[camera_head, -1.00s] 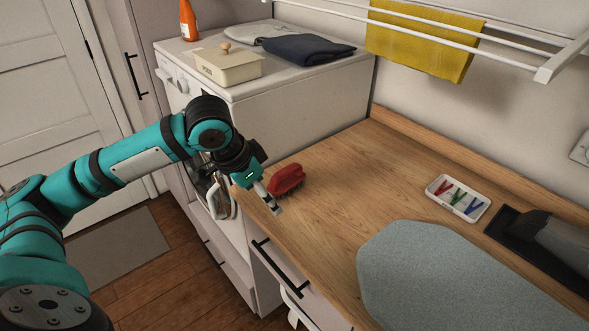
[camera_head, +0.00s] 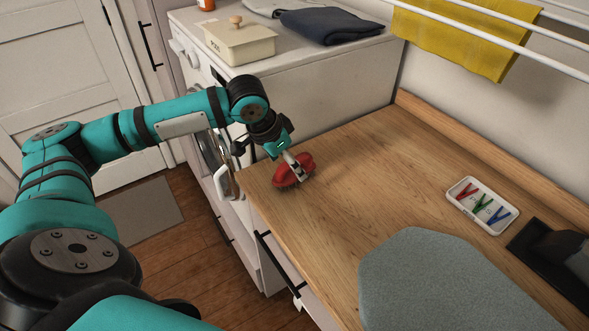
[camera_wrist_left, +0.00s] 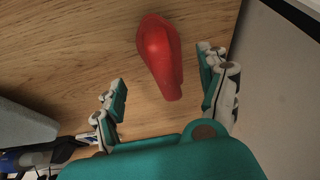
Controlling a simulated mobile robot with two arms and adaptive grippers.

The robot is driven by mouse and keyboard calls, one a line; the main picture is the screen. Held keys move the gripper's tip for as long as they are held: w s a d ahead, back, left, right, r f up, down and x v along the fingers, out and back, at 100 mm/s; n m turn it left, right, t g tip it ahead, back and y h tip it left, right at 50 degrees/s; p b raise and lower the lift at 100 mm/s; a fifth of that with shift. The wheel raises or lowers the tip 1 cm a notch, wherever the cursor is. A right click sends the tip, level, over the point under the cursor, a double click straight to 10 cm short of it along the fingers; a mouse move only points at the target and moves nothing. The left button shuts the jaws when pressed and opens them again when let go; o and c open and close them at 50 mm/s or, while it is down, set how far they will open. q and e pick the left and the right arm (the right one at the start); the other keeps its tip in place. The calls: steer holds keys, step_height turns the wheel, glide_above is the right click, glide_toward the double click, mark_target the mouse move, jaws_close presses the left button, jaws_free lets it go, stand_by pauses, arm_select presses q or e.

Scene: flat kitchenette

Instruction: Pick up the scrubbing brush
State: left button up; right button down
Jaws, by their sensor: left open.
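The scrubbing brush has a red handle and dark bristles. It lies bristles down on the wooden worktop (camera_head: 340,205) near its left end, and the brush (camera_head: 281,178) is partly hidden by a finger in the head view. My left gripper (camera_head: 298,170) is over the brush from above. In the left wrist view the red brush (camera_wrist_left: 160,52) lies ahead of and partly between the spread fingers of the left gripper (camera_wrist_left: 162,92), closer to the right finger. The fingers are open and nothing is held. My right gripper is not in view.
A white washing machine (camera_head: 330,75) stands beyond the worktop's left end, carrying a lidded cream box (camera_head: 238,42) and dark folded cloth (camera_head: 330,25). A grey ironing board (camera_head: 440,285) and a tray of coloured pegs (camera_head: 456,192) lie to the right. The middle worktop is clear.

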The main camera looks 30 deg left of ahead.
arm_select(q)
steer(key=shift+f, duration=0.2)
steer(key=shift+w+f, duration=0.15)
steer(key=shift+f, duration=0.1)
steer(key=p+x, duration=0.1)
steer(key=x, duration=0.3)
steer(key=shift+w+a+f, duration=0.15)
steer(key=shift+w+f, duration=0.15)
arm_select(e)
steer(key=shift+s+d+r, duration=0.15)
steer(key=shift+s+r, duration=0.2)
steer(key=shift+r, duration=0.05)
arm_select(q)
steer(key=c, duration=1.4)
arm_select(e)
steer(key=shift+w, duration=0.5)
